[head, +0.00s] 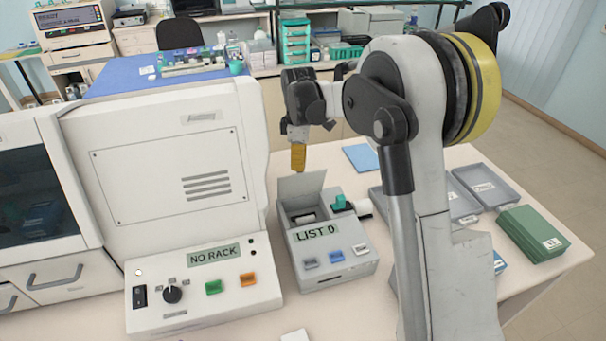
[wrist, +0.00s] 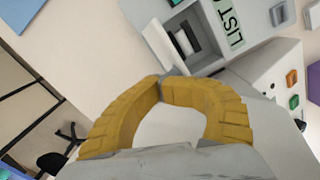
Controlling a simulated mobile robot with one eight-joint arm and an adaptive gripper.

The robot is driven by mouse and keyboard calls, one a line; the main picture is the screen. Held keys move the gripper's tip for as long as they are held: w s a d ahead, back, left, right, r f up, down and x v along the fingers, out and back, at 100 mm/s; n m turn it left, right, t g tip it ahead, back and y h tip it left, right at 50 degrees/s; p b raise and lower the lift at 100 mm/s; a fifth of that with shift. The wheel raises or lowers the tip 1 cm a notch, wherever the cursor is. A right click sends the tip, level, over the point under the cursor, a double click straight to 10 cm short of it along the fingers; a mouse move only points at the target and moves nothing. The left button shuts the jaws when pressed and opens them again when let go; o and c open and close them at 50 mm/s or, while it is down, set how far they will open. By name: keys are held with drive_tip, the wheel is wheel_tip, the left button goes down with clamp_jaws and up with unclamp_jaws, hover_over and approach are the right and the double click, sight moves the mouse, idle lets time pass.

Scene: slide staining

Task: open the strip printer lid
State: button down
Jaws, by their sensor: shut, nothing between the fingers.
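The strip printer (head: 335,265) is a grey box with a "LIST 0" label, standing on the bench right of the large white machine. Its lid (head: 303,186) stands raised at the back, and the open bay beneath shows a dark and white interior. The wrist view shows the printer (wrist: 205,62) at the top, with the lid (wrist: 158,42) beside the open bay. My gripper (head: 298,170) points down at the raised lid's upper edge. In the wrist view its yellow fingers (wrist: 172,77) meet at the tips, empty, close to the lid. I cannot tell whether they touch it.
The white machine (head: 165,165) with a "NO RACK" panel stands close on the printer's left. A teal part (head: 342,202) sits at the printer's right rear. A blue sheet (head: 361,157) lies behind.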

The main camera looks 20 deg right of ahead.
drive_tip(key=shift+w+a+f, duration=0.1)
drive_tip(key=shift+w+f, duration=0.15)
drive_tip(key=shift+w, duration=0.4)
drive_tip(key=shift+w+f, duration=0.2)
drive_tip(key=shift+w, duration=0.45)
drive_tip(key=c, duration=2.2)
unclamp_jaws()
drive_tip(key=shift+w+f+g, duration=0.1)
drive_tip(key=shift+w+g, duration=0.15)
drive_tip(key=shift+g, duration=0.05)
drive_tip(key=o, duration=0.6)
drive_tip(key=shift+c, duration=0.2)
drive_tip(key=o, duration=0.4)
drive_tip(key=shift+s, duration=0.2)
drive_tip(key=shift+c, duration=0.2)
drive_tip(key=w+r+p, duration=0.4)
drive_tip(key=w+p, duration=0.3)
drive_tip(key=w, duration=0.5)
drive_tip(key=shift+d+r, duration=0.2)
drive_tip(key=shift+r, duration=0.2)
drive_tip(key=shift+s, duration=0.1)
